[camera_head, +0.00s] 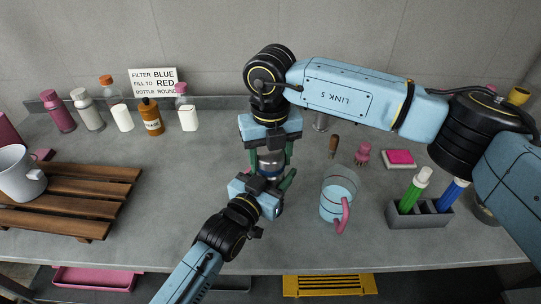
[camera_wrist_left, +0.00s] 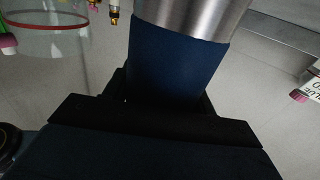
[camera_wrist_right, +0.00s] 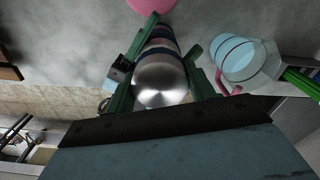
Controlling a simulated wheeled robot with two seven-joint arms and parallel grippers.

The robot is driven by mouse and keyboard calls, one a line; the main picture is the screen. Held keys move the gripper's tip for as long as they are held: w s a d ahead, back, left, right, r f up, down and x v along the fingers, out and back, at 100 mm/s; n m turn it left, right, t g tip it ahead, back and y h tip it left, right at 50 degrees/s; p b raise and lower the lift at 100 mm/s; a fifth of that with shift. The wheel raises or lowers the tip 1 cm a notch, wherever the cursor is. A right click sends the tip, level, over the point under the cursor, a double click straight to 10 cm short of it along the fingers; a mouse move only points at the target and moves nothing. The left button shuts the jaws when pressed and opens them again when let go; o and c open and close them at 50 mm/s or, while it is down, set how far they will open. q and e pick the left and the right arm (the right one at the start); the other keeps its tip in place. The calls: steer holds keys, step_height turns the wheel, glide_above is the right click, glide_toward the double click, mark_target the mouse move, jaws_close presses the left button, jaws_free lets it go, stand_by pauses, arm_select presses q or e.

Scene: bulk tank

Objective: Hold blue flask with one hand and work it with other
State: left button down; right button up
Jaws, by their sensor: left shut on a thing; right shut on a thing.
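The blue flask (camera_head: 270,164) is upright between my two grippers above the table, with a silver top and a blue band showing. My right gripper (camera_head: 268,152) comes from above, its green fingers shut around the upper part. My left gripper (camera_head: 271,182) comes from below and is shut on the lower body, which it mostly hides. In the left wrist view the flask's dark blue body (camera_wrist_left: 178,62) and steel section fill the space before the jaws. In the right wrist view the rounded silver top (camera_wrist_right: 160,82) sits between the green fingers.
A clear jug with a pink handle (camera_head: 338,196) stands close right of the grippers. A grey holder (camera_head: 420,216) with green and blue markers is farther right. A wooden rack (camera_head: 70,198) with a white mug is left. Several bottles (camera_head: 151,118) stand along the back wall near a sign.

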steer(key=o, duration=1.1)
steer(key=shift+r, duration=2.35)
steer(key=shift+c, duration=0.6)
step_height(320, 180, up, 3)
steer(key=m, duration=0.3)
steer(key=shift+f, duration=3.85)
steer(key=shift+c, duration=0.4)
steer(key=c, duration=0.9)
steer(key=shift+n, duration=1.6)
